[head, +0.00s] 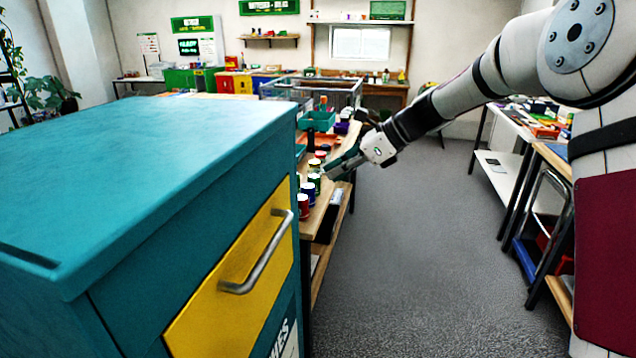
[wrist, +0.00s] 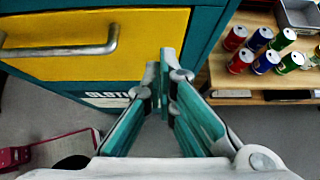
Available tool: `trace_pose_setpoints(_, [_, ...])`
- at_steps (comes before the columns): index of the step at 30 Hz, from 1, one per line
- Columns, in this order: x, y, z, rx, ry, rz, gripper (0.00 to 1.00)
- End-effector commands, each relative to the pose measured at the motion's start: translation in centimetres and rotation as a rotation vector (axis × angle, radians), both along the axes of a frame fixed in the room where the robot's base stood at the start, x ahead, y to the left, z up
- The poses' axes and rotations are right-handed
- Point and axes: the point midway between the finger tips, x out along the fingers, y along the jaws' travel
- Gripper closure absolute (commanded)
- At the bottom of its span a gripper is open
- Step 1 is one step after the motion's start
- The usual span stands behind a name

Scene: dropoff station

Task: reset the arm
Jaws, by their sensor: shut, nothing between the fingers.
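My arm reaches in from the right in the head view, over the aisle. My gripper (head: 335,172) is near the wooden shelf with cans, to the right of the teal cabinet. In the wrist view my gripper (wrist: 166,65) has its teal fingers together at the tips, with nothing held between them. Behind the fingertips is the front of the teal cabinet, with its yellow drawer (wrist: 60,35) shut.
The teal cabinet (head: 150,150) fills the left, its metal handle (head: 262,262) sticking out. Several cans (wrist: 238,62) stand on the wooden shelf (wrist: 225,80). The grey floor (head: 420,250) is clear between the shelf and the right-hand tables (head: 500,165).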

Motion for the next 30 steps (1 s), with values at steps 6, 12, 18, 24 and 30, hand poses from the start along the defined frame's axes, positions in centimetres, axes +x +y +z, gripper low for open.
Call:
trace_pose_setpoints(6, [-0.4, -1.0, 1.1, -0.002, -0.001, 0.001, 1.00])
trace_pose_setpoints(12, [-4.7, -0.8, 2.9, -0.158, -0.126, 0.138, 1.00])
trace_pose_setpoints(18, [-12.2, -1.6, 4.7, -0.419, -0.327, 0.397, 1.00])
trace_pose_setpoints(24, [-19.7, -3.7, 5.6, -0.657, -0.504, 0.672, 1.00])
trace_pose_setpoints(30, [-26.8, -6.4, 5.5, -0.870, -0.654, 0.958, 1.00])
